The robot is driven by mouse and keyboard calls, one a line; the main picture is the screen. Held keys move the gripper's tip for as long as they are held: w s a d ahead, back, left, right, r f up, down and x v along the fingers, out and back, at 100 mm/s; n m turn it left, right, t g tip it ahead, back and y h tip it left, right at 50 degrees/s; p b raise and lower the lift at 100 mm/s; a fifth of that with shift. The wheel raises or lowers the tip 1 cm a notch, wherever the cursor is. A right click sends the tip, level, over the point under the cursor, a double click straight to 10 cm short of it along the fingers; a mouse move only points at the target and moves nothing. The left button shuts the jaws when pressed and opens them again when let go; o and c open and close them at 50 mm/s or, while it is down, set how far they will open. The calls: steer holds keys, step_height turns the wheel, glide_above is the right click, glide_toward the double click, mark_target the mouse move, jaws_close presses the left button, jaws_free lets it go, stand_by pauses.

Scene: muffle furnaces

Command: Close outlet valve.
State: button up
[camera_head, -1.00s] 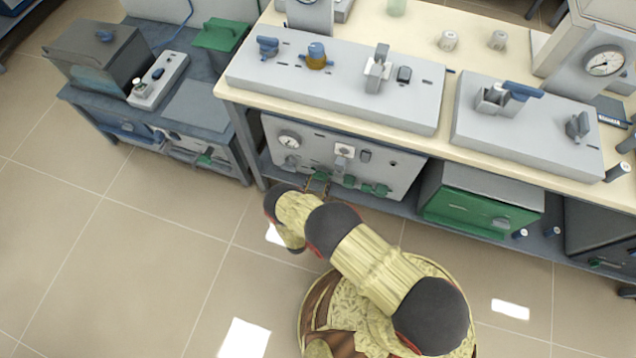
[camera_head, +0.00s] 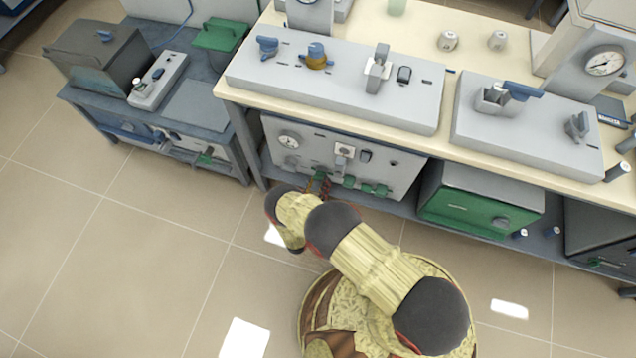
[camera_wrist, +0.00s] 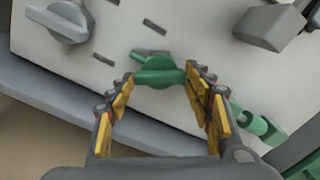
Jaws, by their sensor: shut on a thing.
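A green valve handle (camera_wrist: 158,72) on the light grey panel lies crosswise between my fingertips in the wrist view. My gripper (camera_wrist: 160,78) is shut on it, with a yellow-padded finger at each end of the handle. In the head view my gripper (camera_head: 318,184) is at the lower front of the panel (camera_head: 400,172) under the bench, partly hidden by my arm. No label is readable, so I cannot tell by name which valve this is.
More green handles (camera_head: 375,189) sit just right on the same panel. A grey knob (camera_wrist: 68,22) and a grey block (camera_wrist: 270,25) stick out nearby. A green-fronted furnace (camera_head: 470,212) stands to the right on the shelf. The floor in front is clear.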

steer(key=n, duration=0.5)
steer(key=shift+n, duration=0.3)
steer(key=n, duration=0.5)
steer(key=shift+n, duration=0.4)
steer(key=o, duration=1.1)
steer(key=shift+o, duration=0.3)
steer(key=v, duration=1.2)
